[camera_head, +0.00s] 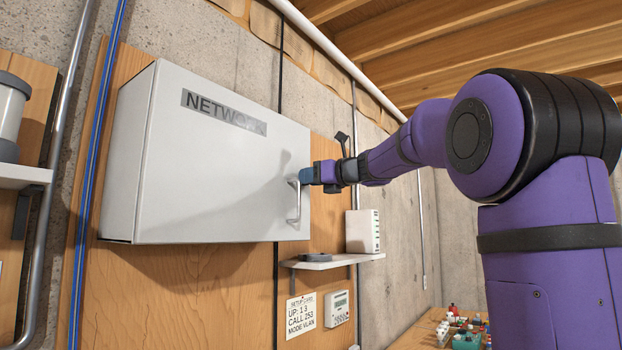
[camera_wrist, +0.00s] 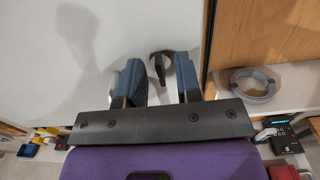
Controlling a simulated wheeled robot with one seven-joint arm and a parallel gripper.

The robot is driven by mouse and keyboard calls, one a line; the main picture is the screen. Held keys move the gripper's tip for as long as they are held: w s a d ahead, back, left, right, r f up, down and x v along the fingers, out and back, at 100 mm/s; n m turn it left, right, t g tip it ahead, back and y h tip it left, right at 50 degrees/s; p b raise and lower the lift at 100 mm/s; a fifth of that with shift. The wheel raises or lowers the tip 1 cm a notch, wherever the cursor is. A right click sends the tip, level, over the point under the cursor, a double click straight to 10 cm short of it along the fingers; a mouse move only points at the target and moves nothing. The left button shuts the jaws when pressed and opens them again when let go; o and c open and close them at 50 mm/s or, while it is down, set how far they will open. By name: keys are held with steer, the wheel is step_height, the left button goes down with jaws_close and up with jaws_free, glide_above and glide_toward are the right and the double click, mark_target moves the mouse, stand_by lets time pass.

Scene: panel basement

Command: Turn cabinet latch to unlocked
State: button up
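The pale grey cabinet (camera_head: 205,170) marked NETWORK hangs on a wooden panel with its door shut. A light handle (camera_head: 292,203) stands on the door near its right edge. My gripper (camera_head: 306,176) is at the door by the upper part of this handle. In the wrist view, the blue fingers of my gripper (camera_wrist: 157,64) are apart. A small dark latch-like piece (camera_wrist: 159,69) shows between them, with space on both sides. The head view does not show this piece clearly, and I cannot tell whether a finger touches the handle.
A small shelf (camera_head: 345,261) below the cabinet holds a white box (camera_head: 362,231). A coil of grey cable (camera_wrist: 253,85) lies right of the fingers in the wrist view. A paper note (camera_head: 300,316) hangs lower down. A table with small items (camera_head: 462,328) stands at the lower right.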

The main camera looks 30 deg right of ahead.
steer(key=shift+c, duration=0.5)
jaws_close()
steer(key=shift+n, duration=0.3)
steer(key=shift+a+f+n, duration=0.15)
steer(key=shift+n, duration=4.15)
steer(key=shift+a+f+n, duration=0.1)
steer(key=shift+n, duration=4.2)
